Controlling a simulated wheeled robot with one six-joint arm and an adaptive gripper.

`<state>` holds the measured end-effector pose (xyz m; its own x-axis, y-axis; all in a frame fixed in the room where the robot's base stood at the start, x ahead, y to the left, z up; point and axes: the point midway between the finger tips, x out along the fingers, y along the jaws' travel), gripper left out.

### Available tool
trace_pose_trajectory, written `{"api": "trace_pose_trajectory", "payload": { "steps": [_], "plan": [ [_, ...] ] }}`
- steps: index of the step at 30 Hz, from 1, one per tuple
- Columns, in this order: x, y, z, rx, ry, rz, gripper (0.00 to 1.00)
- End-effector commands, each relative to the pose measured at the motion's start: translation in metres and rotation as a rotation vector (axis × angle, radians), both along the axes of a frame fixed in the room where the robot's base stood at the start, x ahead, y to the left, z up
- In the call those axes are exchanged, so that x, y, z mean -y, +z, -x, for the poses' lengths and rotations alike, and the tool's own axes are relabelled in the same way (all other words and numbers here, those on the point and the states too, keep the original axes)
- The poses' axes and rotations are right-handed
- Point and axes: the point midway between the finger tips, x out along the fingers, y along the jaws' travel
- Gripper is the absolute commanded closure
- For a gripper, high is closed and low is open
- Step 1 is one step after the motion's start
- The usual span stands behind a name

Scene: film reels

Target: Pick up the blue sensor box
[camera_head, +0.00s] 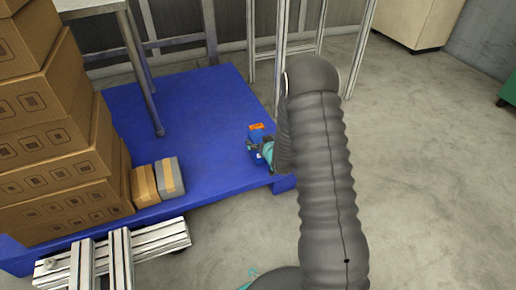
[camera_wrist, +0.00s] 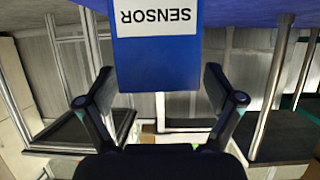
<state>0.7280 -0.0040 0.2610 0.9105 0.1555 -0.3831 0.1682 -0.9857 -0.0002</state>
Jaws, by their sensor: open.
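The blue sensor box (camera_head: 257,133) stands near the right corner of the blue pallet in the head view, with an orange label on top. In the wrist view, which looks upside down, the sensor box (camera_wrist: 155,66) shows a white "SENSOR" label and fills the top middle. My gripper (camera_head: 259,151) is right at the box, and my arm partly hides it. In the wrist view my gripper (camera_wrist: 159,74) is open, with one finger to each side of the box. Narrow gaps show beside the box; I see no clear contact.
Stacked cardboard cartons (camera_head: 55,130) and two small boxes, one brown (camera_head: 145,186) and one grey (camera_head: 169,178), stand on the left of the blue pallet (camera_head: 200,150). Table legs (camera_head: 146,85) rise behind. Metal profiles (camera_head: 118,255) lie in front. The floor at right (camera_head: 430,170) is clear.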

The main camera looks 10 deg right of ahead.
Motion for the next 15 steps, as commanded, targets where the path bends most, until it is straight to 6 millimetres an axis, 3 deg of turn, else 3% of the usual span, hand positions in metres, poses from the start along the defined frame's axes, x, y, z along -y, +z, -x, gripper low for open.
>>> {"api": "trace_pose_trajectory", "payload": {
  "steps": [6,13,15],
  "plan": [
    [-0.003,-0.008,-0.019,0.000,-0.001,0.000,0.08],
    [-0.003,-0.008,-0.020,0.000,-0.001,0.000,0.08],
    [-0.003,-0.008,-0.020,0.000,-0.001,0.000,0.23]
  ]
}}
